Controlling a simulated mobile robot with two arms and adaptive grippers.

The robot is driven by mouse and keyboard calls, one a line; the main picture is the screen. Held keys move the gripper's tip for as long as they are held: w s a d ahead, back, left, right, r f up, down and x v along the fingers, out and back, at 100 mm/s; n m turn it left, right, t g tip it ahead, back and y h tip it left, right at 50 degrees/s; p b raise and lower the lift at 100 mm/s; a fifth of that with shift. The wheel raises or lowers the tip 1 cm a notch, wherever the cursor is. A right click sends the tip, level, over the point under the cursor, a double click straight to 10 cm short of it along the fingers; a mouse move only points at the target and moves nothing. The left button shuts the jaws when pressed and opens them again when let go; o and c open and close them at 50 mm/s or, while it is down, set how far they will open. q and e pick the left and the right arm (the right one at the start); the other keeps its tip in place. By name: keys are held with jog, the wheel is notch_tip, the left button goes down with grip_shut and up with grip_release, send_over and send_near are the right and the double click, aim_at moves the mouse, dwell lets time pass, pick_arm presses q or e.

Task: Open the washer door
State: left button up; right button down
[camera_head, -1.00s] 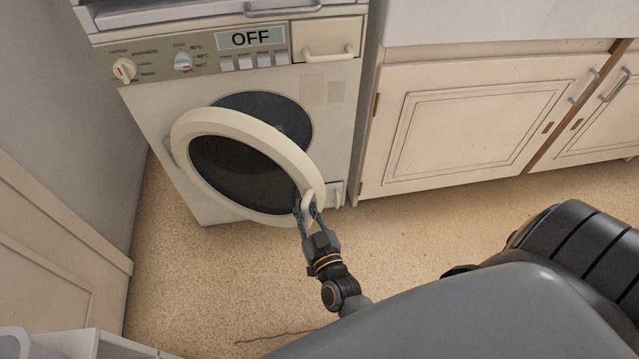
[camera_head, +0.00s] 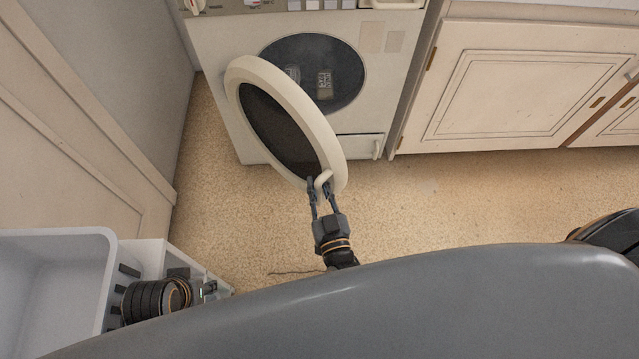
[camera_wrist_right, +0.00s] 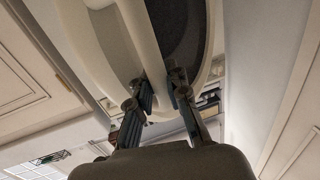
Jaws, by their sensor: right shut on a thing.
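The washer (camera_head: 225,50) stands against the back wall. Its round door, with a cream rim (camera_head: 318,128) and dark glass, is swung well out from the dark drum opening (camera_head: 345,85), hinged on the left. My right gripper (camera_head: 319,184) is shut on the small loop handle at the door's lower right edge. In the right wrist view, the right gripper's fingers (camera_wrist_right: 160,92) are at the cream rim beside the dark glass. At the lower left of the head view, part of my left wrist shows; its fingers cannot be made out.
A cream cupboard (camera_head: 510,85) stands right of the washer, and a panelled wall (camera_head: 75,120) runs along the left. A white bin (camera_head: 60,250) is at the lower left. The speckled floor (camera_head: 440,205) in front of the washer and cupboard is clear.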

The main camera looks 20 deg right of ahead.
jog(key=shift+s+d+f, duration=0.15)
jog(key=shift+s+f, duration=0.1)
jog(key=shift+f, duration=0.05)
jog(key=c, duration=1.3)
grip_release()
jog(key=shift+r, duration=0.15)
jog(key=s, duration=1.2)
